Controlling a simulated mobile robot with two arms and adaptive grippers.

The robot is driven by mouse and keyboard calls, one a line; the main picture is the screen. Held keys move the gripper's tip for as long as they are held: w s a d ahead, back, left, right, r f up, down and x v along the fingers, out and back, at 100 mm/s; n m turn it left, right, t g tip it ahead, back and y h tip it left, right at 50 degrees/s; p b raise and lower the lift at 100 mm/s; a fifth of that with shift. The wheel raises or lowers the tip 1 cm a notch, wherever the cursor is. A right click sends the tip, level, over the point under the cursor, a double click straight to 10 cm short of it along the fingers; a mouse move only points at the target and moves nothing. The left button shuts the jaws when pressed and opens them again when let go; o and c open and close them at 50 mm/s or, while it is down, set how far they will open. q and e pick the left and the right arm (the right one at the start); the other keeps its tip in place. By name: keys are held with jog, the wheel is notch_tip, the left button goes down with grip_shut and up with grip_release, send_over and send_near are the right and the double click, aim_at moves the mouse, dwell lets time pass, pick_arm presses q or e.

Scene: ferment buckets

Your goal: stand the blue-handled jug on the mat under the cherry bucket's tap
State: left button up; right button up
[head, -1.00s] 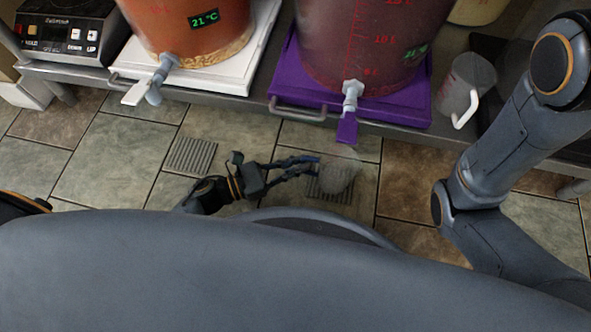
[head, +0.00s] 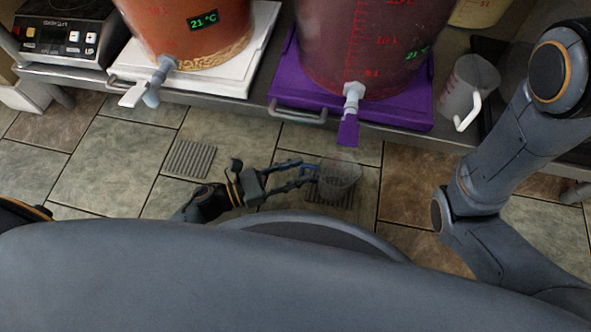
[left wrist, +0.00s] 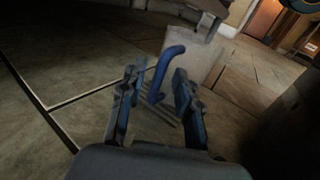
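The clear jug (head: 342,174) with a blue handle (left wrist: 163,70) appears to stand upright on a grey ribbed floor mat (head: 328,196), below and in front of the dark red bucket (head: 370,50) and its purple-levered tap (head: 350,110). In the left wrist view the jug body (left wrist: 195,65) is beyond the handle. My left gripper (head: 306,172) is open, its fingers on either side of the handle with gaps showing. The fingers also show in the left wrist view (left wrist: 158,100). My right arm is at the right; its gripper is out of view.
An orange bucket (head: 190,30) with a grey tap (head: 155,80) stands on a white base. A second ribbed mat (head: 190,159) lies bare on the tiles. A white-handled jug (head: 465,88) and a cooker (head: 65,35) stand on the bench. Floor tiles at left are clear.

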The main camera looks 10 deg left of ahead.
pick_arm(q)
jog(key=p+v, duration=0.4)
jog(key=v, duration=0.7)
jog(key=shift+d+p, duration=0.1)
jog(key=shift+p, duration=0.25)
jog(key=shift+s+a, duration=0.25)
jog(key=shift+a, duration=0.15)
